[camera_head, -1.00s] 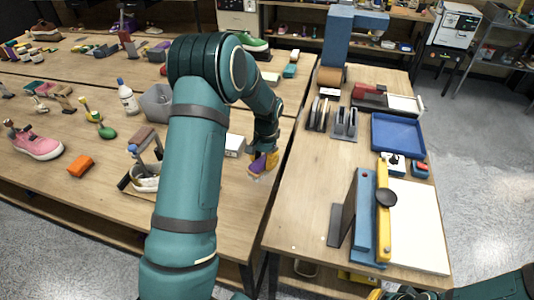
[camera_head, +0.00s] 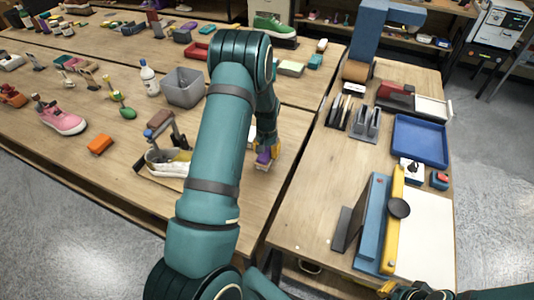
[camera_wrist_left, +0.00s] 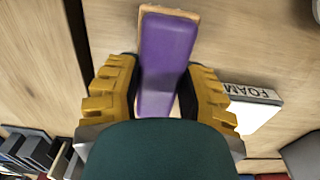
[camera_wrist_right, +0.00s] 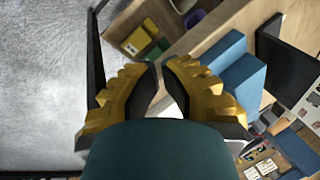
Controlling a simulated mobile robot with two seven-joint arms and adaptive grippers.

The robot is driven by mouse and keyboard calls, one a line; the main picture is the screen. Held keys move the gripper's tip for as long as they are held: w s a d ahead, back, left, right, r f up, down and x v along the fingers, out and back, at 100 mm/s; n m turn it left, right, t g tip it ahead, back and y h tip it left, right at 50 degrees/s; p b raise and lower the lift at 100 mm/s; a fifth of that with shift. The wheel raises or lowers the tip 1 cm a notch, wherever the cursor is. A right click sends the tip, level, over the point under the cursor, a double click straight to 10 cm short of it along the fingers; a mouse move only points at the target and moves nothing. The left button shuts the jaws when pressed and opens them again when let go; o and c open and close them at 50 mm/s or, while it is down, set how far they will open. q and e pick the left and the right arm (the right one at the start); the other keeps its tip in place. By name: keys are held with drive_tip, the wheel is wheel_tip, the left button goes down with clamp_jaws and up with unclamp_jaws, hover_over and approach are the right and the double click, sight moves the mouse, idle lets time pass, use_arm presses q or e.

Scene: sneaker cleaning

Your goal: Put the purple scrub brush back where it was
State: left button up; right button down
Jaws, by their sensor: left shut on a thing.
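The purple scrub brush (camera_head: 263,157) is held in my left gripper (camera_head: 269,154), over the right edge area of the wooden table. In the left wrist view the brush (camera_wrist_left: 166,55) has a long purple body with a tan-orange rim, clasped between the yellow fingers of the gripper (camera_wrist_left: 163,85). Whether its underside touches the table is hard to tell. My right gripper (camera_wrist_right: 159,65) has its fingertips together and holds nothing visible; it shows only partly at the bottom right of the head view.
A white box marked FOAM (camera_wrist_left: 250,105) lies close beside the brush. A narrow gap separates this table from the right workbench (camera_head: 310,215).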

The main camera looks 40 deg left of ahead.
sight(267, 151)
use_arm(q)
drive_tip(key=shift+w+f, duration=0.1)
drive_tip(key=shift+f, duration=0.65)
drive_tip(key=shift+f, duration=0.2)
drive_tip(key=o, duration=1)
drive_tip(key=shift+o, duration=0.2)
drive_tip(key=shift+r, duration=0.1)
drive_tip(key=shift+r, duration=0.25)
wheel_tip(267, 151, up, 12)
